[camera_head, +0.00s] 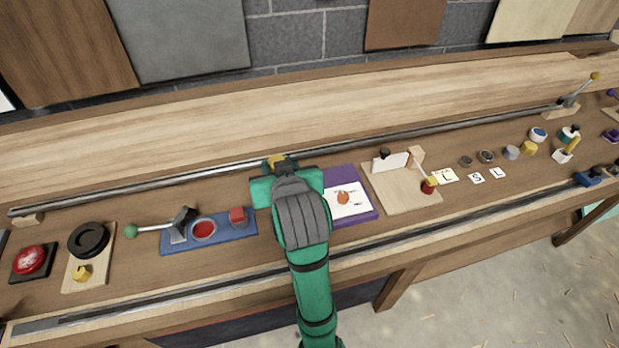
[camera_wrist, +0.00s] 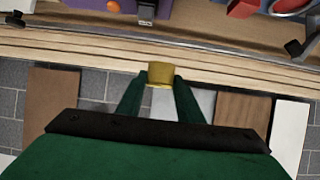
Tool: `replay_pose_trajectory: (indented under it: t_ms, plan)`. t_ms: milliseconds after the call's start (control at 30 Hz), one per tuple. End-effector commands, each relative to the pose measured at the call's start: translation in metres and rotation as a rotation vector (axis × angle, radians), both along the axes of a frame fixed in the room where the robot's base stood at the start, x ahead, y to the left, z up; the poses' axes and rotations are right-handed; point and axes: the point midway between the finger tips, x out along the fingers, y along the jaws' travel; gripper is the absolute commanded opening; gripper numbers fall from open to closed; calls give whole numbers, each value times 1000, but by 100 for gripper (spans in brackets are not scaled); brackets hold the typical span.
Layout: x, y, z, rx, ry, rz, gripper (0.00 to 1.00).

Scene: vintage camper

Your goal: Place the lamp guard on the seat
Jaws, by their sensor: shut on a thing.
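My gripper (camera_wrist: 160,82) is shut on a small gold-yellow cylindrical piece, which I take to be the lamp guard (camera_wrist: 160,74). In the head view only a yellow bit of the piece (camera_head: 274,160) shows beyond my gripper (camera_head: 281,165), near the bench's rear rail. My green arm hides the bench below it. I cannot tell for sure which fixture is the seat. A round red recess with a pale rim (camera_head: 203,229) lies on a blue base (camera_head: 182,246) to the left of my gripper, beside a red block (camera_head: 238,215).
A green-knobbed lever (camera_head: 150,228) stands on the blue base. Left are a black ring (camera_head: 88,240) and red button (camera_head: 30,260). Right are a purple board (camera_head: 363,211), a wooden fixture (camera_head: 405,196) and several small caps. A metal rail (camera_head: 130,190) runs along the back.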

Motion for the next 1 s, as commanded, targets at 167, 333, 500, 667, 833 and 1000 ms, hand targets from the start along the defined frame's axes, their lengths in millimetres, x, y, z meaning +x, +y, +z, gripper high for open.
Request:
replay_pose_trajectory:
  t_ms: [167, 333, 500, 667, 833, 1000]
  plan:
    - [9, -8, -8, 1, 3, 5, 12]
    - [34, -34, -24, 1, 3, 4, 12]
    - [60, -58, -40, 1, 3, 4, 12]
    - [77, -75, -67, 2, 5, 5, 12]
    - [89, -86, -85, 1, 1, 6, 12]
    - [93, -89, -92, 1, -1, 7, 12]
